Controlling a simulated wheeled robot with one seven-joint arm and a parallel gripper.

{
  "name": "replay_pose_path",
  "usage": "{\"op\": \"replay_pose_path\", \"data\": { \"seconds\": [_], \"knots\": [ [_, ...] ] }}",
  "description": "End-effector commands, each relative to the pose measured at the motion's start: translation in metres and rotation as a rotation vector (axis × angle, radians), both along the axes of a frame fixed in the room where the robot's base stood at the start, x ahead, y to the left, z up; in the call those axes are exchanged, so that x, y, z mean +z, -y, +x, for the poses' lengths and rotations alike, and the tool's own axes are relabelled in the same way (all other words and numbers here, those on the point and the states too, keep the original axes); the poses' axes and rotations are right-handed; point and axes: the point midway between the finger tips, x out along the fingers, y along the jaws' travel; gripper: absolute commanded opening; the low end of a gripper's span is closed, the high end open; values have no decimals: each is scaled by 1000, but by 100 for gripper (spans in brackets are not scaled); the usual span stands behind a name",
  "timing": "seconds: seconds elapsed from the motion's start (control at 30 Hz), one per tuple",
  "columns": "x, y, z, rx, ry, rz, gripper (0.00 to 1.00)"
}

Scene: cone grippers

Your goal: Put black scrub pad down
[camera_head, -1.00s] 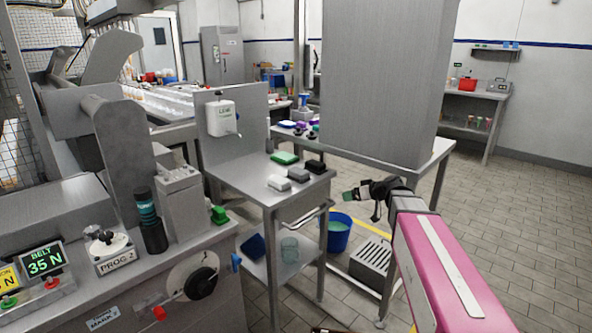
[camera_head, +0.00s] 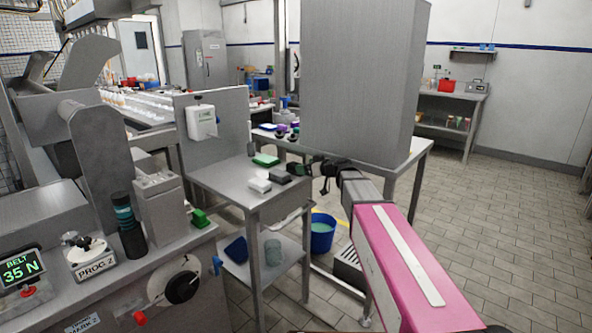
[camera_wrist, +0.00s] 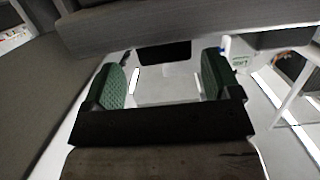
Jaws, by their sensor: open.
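My gripper (camera_head: 303,168) reaches in from the right to the right edge of the steel work table (camera_head: 225,190). In the wrist view its green-padded fingers (camera_wrist: 163,82) stand wide apart, with nothing seen clamped between them. A black block that looks like the black scrub pad (camera_wrist: 163,54) shows beyond the fingertips in the wrist view. In the head view the black pad's place is crowded by my dark gripper, so its outline and contact with the table cannot be told.
A grey pad (camera_head: 279,177), a white pad (camera_head: 259,186) and a green pad (camera_head: 264,160) lie on the table. A soap dispenser (camera_head: 202,122) hangs on its back panel. A tall grey cabinet (camera_head: 362,80) stands close behind my gripper. A blue bucket (camera_head: 322,235) is below.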

Motion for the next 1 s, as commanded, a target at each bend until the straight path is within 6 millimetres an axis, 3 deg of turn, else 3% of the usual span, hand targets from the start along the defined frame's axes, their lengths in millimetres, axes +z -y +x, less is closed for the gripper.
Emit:
{"op": "replay_pose_path", "data": {
  "seconds": [0.3,0.6,0.77,1.0],
  "knots": [
    [-7,-36,21,2,-1,-1,83],
    [-9,-40,23,0,-1,-1,83],
    [-9,-40,23,0,-1,-1,31],
    [-8,-40,23,0,-1,-1,27]
  ]
}}
